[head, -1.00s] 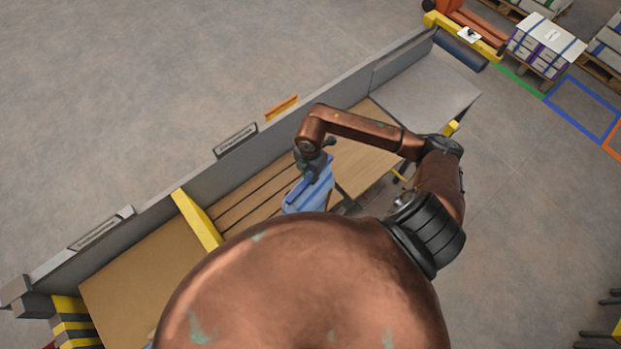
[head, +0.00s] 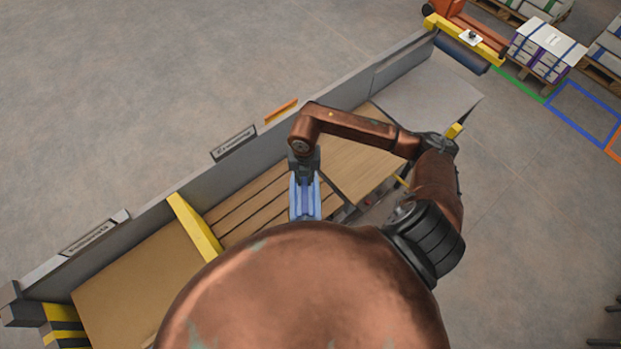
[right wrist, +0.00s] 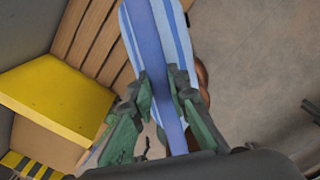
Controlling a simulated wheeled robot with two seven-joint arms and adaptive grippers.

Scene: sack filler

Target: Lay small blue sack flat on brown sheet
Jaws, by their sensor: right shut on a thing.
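The small blue sack (head: 306,203), striped in lighter and darker blue, hangs below my right gripper (head: 304,176) over the wooden slats. In the right wrist view the sack (right wrist: 150,45) runs between the two green fingers of the gripper (right wrist: 158,88), which is shut on it. Part of the sack is hidden behind my body in the head view. A plain brown sheet (head: 135,285) lies at the left, beyond the yellow divider. Another flat brown surface (head: 365,165) lies right of the slats. I cannot tell which is the task's sheet. My left gripper is out of view.
A yellow divider (head: 196,228) stands between the left sheet and the slats (head: 250,205); it is close in the right wrist view (right wrist: 55,95). A long grey wall (head: 165,200) with label plates runs behind. A grey plate (head: 430,90) lies at the far right end.

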